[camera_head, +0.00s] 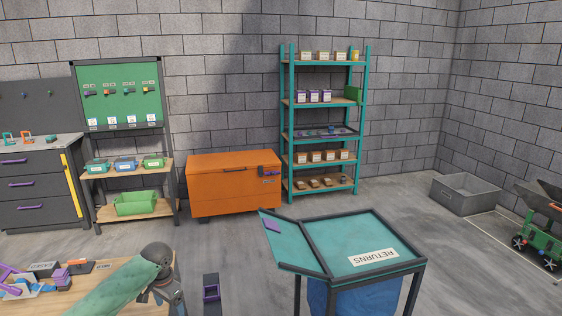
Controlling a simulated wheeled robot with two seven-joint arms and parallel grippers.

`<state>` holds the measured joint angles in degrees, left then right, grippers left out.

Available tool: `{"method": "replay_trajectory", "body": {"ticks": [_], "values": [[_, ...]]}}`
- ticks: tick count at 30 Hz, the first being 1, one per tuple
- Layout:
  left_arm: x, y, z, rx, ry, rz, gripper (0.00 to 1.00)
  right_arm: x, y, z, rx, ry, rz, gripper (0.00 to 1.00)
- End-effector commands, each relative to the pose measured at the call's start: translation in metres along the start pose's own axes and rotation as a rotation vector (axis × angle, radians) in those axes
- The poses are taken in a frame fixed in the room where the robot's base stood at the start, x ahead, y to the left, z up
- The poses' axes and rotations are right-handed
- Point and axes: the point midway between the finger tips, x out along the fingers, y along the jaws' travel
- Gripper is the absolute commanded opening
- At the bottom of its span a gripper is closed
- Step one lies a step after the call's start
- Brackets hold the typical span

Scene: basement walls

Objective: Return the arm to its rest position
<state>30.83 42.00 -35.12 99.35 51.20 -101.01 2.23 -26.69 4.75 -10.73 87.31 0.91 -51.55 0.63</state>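My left arm (125,285), a green link with a dark grey joint, comes in from the lower left over the wooden table (95,305). It bends downward at the joint, and its lower part runs to the bottom edge of the picture. No gripper fingers of the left arm show. My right arm and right gripper do not show.
Small tools and labelled blocks (62,277) lie on the table's left side. A teal returns table (345,245) stands at centre right. An orange chest (234,185) and teal shelf (325,124) stand behind; grey floor lies between.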

Motion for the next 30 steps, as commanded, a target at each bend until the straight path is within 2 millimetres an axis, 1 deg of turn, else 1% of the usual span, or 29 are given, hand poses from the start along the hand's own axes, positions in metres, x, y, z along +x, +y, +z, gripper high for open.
{"method": "replay_trajectory", "body": {"ticks": [2, 3, 6, 9, 13, 17, 20, 23, 26, 27, 29, 30], "values": [[0.0, 0.0, 0.0, 0.0, 0.0, 0.0, 0.82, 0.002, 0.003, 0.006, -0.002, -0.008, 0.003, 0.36], [0.007, 0.003, 0.0, -0.002, 0.003, 0.003, 0.82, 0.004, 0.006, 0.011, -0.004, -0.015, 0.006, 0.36], [0.017, 0.007, -0.001, -0.006, 0.012, 0.006, 0.82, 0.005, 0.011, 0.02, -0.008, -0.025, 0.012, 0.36], [0.029, 0.012, -0.002, -0.011, 0.02, 0.01, 0.82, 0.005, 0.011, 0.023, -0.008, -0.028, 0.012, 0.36], [0.048, 0.021, -0.002, -0.019, 0.033, 0.016, 0.82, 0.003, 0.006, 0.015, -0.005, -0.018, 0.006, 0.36], [0.071, 0.031, -0.001, -0.031, 0.05, 0.023, 0.82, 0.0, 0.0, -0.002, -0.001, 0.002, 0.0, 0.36], [0.095, 0.042, 0.0, -0.041, 0.064, 0.03, 0.82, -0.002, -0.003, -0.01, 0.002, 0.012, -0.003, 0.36], [0.123, 0.056, 0.003, -0.057, 0.083, 0.037, 0.82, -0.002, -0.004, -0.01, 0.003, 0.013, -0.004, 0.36], [0.162, 0.075, 0.01, -0.079, 0.104, 0.047, 0.82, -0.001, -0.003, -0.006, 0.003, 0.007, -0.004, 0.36], [0.178, 0.083, 0.015, -0.09, 0.113, 0.05, 0.82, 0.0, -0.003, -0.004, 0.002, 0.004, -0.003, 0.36], [0.201, 0.096, 0.021, -0.105, 0.126, 0.053, 0.82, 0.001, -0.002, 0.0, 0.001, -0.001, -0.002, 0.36], [0.216, 0.104, 0.026, -0.116, 0.133, 0.055, 0.82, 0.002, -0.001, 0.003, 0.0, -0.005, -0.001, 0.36]]}}
